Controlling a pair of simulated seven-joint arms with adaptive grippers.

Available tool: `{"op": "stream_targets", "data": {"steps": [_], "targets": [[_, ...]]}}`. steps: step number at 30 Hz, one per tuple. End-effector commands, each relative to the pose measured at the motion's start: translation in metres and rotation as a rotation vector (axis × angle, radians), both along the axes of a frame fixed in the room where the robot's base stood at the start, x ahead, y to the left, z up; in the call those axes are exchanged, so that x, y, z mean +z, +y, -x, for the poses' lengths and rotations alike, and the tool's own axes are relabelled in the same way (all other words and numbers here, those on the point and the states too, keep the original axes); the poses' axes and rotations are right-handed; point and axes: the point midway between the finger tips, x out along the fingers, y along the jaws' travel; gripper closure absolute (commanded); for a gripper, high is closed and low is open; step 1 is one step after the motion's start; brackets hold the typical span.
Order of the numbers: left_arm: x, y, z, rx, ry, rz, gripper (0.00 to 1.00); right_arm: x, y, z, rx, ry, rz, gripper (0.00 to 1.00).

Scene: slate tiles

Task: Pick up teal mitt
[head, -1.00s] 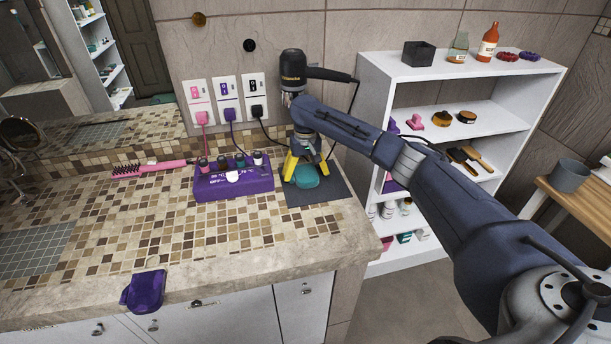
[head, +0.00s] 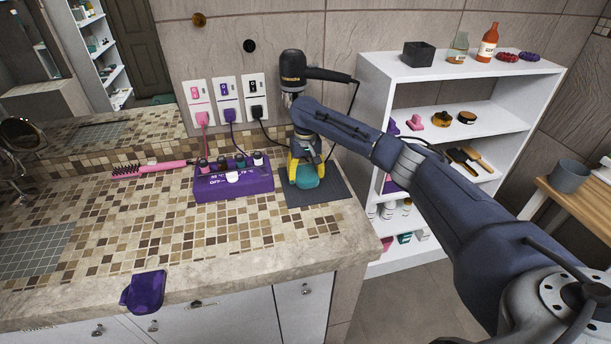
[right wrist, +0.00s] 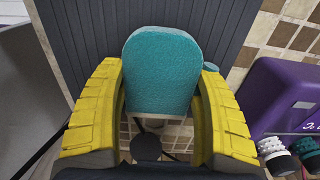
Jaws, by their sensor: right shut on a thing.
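The teal mitt (head: 306,177) is at the dark ribbed mat (head: 322,193) on the tiled counter. In the right wrist view the mitt (right wrist: 161,70) stands between the two yellow fingers, with its rounded end over the mat (right wrist: 90,30). My right gripper (head: 306,172) is shut on the mitt from above; its yellow fingers (right wrist: 162,95) flank the mitt's sides. I cannot tell whether the mitt still touches the mat. My left gripper is not in view.
A purple box (head: 234,184) with several rollers stands just left of the mat. A black hair dryer (head: 293,70) hangs at the wall behind my right arm. A pink brush (head: 150,168) and a purple holder (head: 144,291) are farther left. A white shelf (head: 460,90) stands at right.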

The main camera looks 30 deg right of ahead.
Motion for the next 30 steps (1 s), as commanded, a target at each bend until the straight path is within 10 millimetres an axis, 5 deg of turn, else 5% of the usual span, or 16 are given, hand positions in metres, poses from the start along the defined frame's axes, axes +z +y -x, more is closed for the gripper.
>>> {"op": "stream_targets", "data": {"steps": [5, 21, 30], "targets": [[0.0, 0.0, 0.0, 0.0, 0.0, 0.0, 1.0, 0.009, 0.0, -0.001, 0.0, -0.001, -0.001, 0.59], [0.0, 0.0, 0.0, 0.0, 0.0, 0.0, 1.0, 0.088, 0.0, -0.001, 0.001, -0.002, 0.001, 0.59], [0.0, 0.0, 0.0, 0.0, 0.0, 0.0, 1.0, 0.1, 0.0, 0.0, 0.0, 0.0, -0.001, 0.59]]}}
